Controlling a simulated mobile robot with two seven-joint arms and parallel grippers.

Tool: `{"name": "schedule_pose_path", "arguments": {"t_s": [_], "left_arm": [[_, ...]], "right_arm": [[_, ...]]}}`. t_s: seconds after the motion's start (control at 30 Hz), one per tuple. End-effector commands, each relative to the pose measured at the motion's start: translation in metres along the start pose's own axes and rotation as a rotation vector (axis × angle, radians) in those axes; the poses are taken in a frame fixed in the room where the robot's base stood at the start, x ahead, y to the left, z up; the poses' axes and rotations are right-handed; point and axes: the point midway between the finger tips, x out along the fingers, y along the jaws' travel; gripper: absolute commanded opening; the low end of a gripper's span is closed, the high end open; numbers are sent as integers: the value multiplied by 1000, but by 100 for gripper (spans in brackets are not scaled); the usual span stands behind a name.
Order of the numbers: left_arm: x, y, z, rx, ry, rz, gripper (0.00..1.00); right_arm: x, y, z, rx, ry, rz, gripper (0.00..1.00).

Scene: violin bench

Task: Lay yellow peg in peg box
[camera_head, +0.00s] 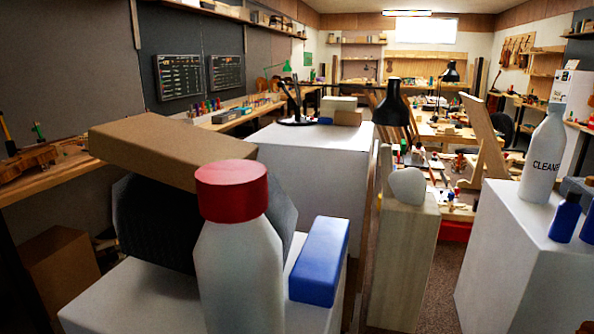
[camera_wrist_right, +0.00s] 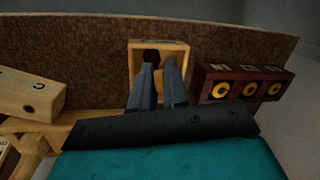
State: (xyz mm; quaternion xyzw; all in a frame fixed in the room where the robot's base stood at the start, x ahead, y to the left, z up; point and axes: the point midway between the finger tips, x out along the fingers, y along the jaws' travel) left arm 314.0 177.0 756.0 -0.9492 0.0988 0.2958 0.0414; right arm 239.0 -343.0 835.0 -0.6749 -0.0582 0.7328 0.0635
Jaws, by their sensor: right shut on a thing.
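In the right wrist view my right gripper (camera_wrist_right: 160,72) reaches its two grey fingers into the opening of a small light-wood box (camera_wrist_right: 133,62). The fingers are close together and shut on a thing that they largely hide. A small dark reddish piece (camera_wrist_right: 151,57) shows at the fingertips, inside the box opening. I cannot make out a yellow peg, and I cannot tell whether the held thing is it. I cannot tell whether the held thing touches the box. My left gripper is in neither view.
In the wrist view a dark red block with yellow rings (camera_wrist_right: 240,88) stands right of the box, and a light-wood block (camera_wrist_right: 28,95) lies left. A brown wall (camera_wrist_right: 80,50) rises behind. In the head view a red-capped bottle (camera_head: 235,240) and blue block (camera_head: 320,262) stand in front.

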Motion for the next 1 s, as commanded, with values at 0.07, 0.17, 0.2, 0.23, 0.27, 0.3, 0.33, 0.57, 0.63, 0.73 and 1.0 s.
{"name": "schedule_pose_path", "arguments": {"t_s": [0.07,0.17,0.2,0.23,0.27,0.3,0.33,0.57,0.63,0.73,1.0], "left_arm": [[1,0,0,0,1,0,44],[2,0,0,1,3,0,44],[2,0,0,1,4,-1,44],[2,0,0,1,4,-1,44],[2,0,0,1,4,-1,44],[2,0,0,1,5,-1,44],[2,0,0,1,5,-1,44],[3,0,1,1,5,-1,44],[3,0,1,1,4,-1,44],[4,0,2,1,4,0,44],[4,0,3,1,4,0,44]], "right_arm": [[2,0,0,0,0,0,0],[3,1,0,0,0,0,0],[4,1,0,0,0,0,0],[4,1,0,0,0,0,0],[5,1,0,0,0,0,0],[5,1,0,0,0,0,0],[6,1,0,0,0,0,0],[9,2,-1,0,0,0,0],[10,2,-1,0,0,0,0],[12,2,-1,0,0,0,0],[16,2,-1,-1,0,0,0]]}}
